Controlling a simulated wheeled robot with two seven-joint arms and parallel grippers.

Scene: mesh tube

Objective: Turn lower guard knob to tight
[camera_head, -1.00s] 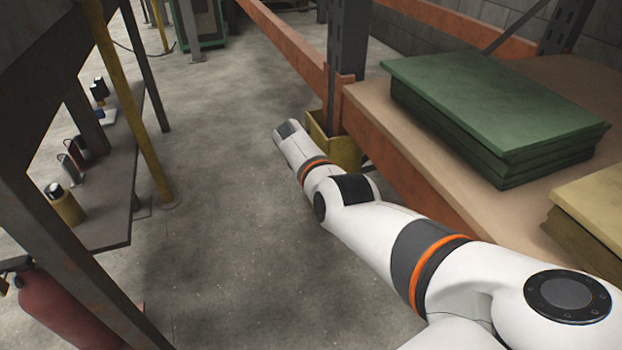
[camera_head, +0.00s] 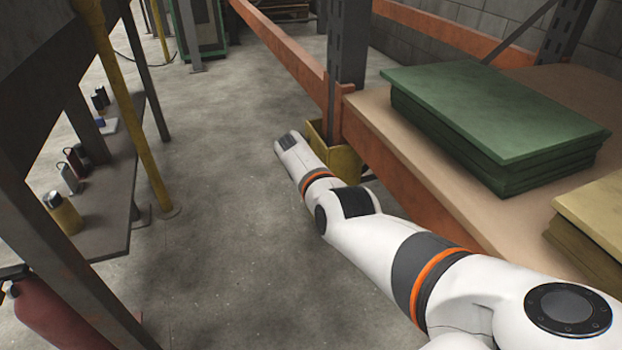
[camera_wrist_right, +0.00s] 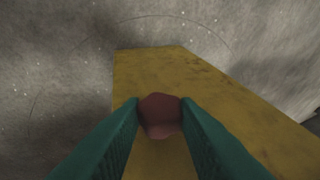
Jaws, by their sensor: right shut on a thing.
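The yellow guard (camera_head: 342,158) stands at the foot of the dark rack post, by the floor. In the right wrist view the same guard (camera_wrist_right: 165,70) fills the middle as a scuffed yellow plate. A dark red knob (camera_wrist_right: 160,106) sits in front of it. The green fingers of my right gripper (camera_wrist_right: 160,118) are shut on the knob, one on each side. In the head view my right arm reaches to the guard, and its fingers and the knob are hidden. I cannot read any tight mark on the knob. My left gripper is not in view.
The orange rack beam (camera_head: 415,190) and shelf with green boards (camera_head: 490,110) lie beside my right arm. A yellow pole (camera_head: 130,110) and a bench (camera_head: 105,220) with bottles stand at the left. Bare concrete floor (camera_head: 230,200) lies between.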

